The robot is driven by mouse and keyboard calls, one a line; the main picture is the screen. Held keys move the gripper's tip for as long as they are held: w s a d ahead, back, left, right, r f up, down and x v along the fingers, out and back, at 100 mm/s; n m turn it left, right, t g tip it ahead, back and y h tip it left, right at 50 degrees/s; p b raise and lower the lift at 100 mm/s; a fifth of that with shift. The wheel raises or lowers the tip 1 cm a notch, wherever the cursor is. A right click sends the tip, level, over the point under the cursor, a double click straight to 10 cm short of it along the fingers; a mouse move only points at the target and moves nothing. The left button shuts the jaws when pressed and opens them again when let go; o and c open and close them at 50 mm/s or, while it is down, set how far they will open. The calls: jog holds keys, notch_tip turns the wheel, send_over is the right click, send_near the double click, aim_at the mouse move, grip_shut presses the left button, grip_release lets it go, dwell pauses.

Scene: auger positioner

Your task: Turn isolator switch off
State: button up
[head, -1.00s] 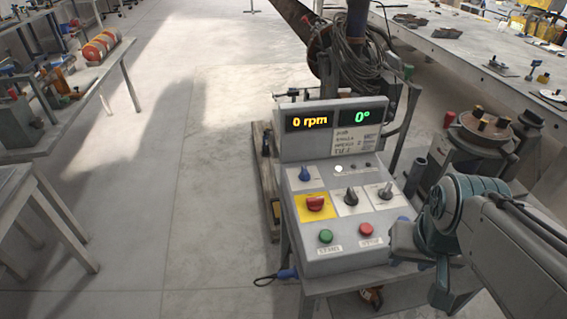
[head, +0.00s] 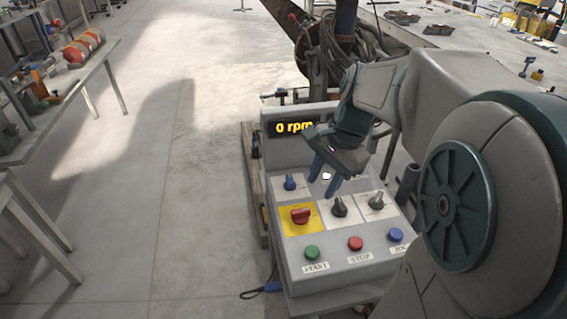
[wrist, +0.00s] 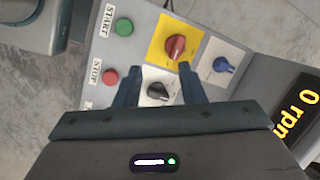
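The isolator switch appears to be the red rotary knob (head: 301,216) on a yellow plate (head: 290,229) at the left of the sloping control panel. In the wrist view the red knob (wrist: 176,47) lies just beyond my fingertips. My gripper (head: 325,188) hangs above the panel in the head view, up and right of the red knob. In the wrist view my gripper (wrist: 156,72) is open, its two fingers apart with nothing between them but the black knob (wrist: 158,91) seen on the panel below. It does not appear to touch any knob.
Green START (head: 312,252), red STOP (head: 355,243) and blue (head: 395,235) buttons line the front. The display (head: 290,128) reads 0 rpm. Open floor lies left.

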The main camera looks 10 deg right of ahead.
aim_at(301, 210)
jog(key=w+d+m+y, duration=0.2)
jog(key=w+d+m, duration=0.1)
jog(key=w+m, duration=0.15)
jog(key=shift+m, duration=0.45)
jog(key=x, duration=0.9)
jog(key=b+x, duration=0.1)
jog(key=x, duration=0.4)
jog(key=shift+s+d, duration=0.1)
jog(key=shift+s, duration=0.25)
grip_shut()
